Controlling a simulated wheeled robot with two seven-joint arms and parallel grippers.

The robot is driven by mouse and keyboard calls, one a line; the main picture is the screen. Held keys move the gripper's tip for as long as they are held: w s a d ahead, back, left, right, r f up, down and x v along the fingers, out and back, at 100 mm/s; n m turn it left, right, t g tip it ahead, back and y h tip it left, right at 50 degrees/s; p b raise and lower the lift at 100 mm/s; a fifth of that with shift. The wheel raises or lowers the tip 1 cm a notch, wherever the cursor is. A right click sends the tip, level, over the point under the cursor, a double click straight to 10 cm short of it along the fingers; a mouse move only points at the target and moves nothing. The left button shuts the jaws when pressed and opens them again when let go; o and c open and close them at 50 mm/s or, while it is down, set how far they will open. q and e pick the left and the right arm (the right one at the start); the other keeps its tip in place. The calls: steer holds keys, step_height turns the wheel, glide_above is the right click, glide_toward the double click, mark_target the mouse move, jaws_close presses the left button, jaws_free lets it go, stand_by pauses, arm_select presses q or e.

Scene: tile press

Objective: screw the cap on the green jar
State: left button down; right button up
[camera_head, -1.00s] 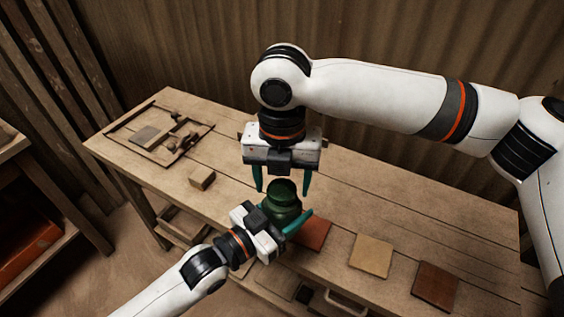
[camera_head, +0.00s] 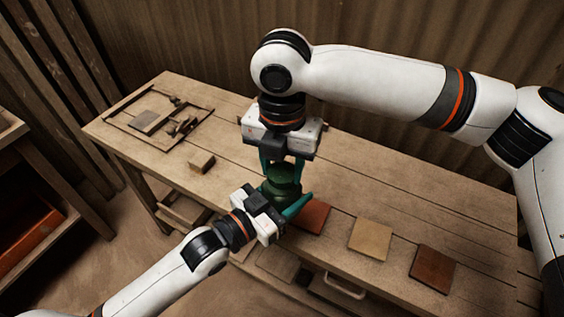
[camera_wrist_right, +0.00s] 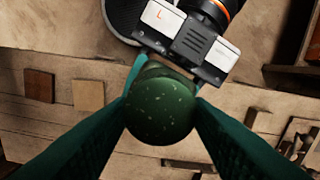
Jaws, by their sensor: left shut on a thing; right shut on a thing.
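The green jar (camera_head: 281,196) stands upright at the front edge of the workbench. My left gripper (camera_head: 288,206) comes in from the front and is shut around the jar's body. The dark green speckled cap (camera_wrist_right: 160,112) is on top of the jar, seen from above in the right wrist view. My right gripper (camera_head: 282,168) points straight down over the jar and is shut on the cap, with a finger on each side of it in the right wrist view (camera_wrist_right: 161,108). Whether the cap's thread is engaged cannot be told.
Several square tiles lie right of the jar: a red-brown one (camera_head: 312,216), a tan one (camera_head: 370,239) and a darker brown one (camera_head: 433,268). A small wooden block (camera_head: 201,163) lies left of the jar. A framed tray with parts (camera_head: 158,118) lies at the far left.

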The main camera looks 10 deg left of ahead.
steer(key=m, duration=0.6)
steer(key=shift+m, duration=0.4)
steer(key=m, duration=0.6)
steer(key=shift+m, duration=0.3)
steer(key=m, duration=0.6)
steer(key=shift+m, duration=0.3)
steer(key=m, duration=0.5)
steer(key=o, duration=1.1)
steer(key=shift+o, duration=0.2)
step_height(320, 180, up, 12)
